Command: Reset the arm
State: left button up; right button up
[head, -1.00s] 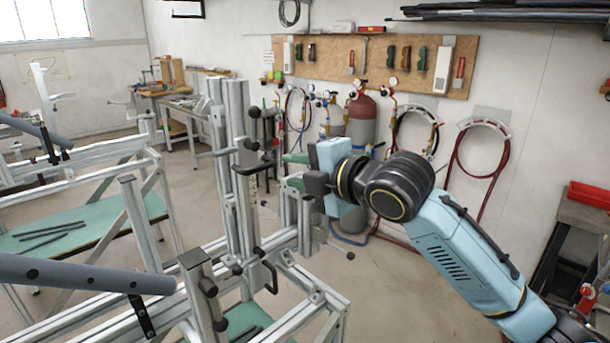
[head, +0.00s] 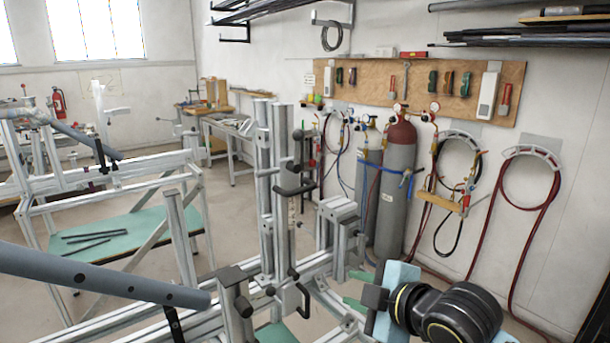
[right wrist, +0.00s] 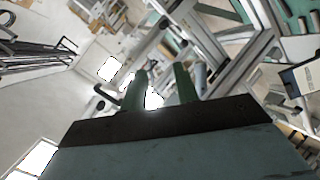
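My right gripper (head: 357,290) is at the lower middle right of the head view, beside the upright end of the metal frame jig (head: 266,190). Its two green fingers are apart with nothing between them. They also show apart and empty in the right wrist view (right wrist: 162,88). My right arm's black wrist joint (head: 455,315) is in the lower right, and most of that arm is cut off by the picture's bottom edge. Whether the fingers touch the frame I cannot tell. My left gripper is out of view.
Grey tubes (head: 90,277) lie on the jig at the left. A second frame stands over a green shelf (head: 130,235) with dark rods. Gas cylinders (head: 397,190) and hoses stand by the back wall, under a tool board (head: 440,90). Floor right of the jig looks clear.

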jog(key=s+d+f+m+g+h, duration=0.2)
jog(key=s+d+f+m, duration=0.25)
jog(key=s+f, duration=0.35)
jog(key=s+d+f+m+g+h, duration=0.2)
jog(key=s+d+f+m+g, duration=0.15)
jog(key=s+f+m, duration=0.55)
jog(key=s+d+f+m+g+h, duration=0.25)
jog(key=s+d+f, duration=0.2)
jog(key=s, duration=0.65)
notch_tip(320, 180, down, 30)
jog(key=s+b, duration=0.2)
jog(key=b, duration=0.2)
jog(key=s+d+f+g+b, duration=0.2)
jog(key=s+f+b, duration=0.1)
jog(key=s+f, duration=1.3)
jog(key=shift+d+f, duration=0.35)
jog(key=shift+f, duration=0.25)
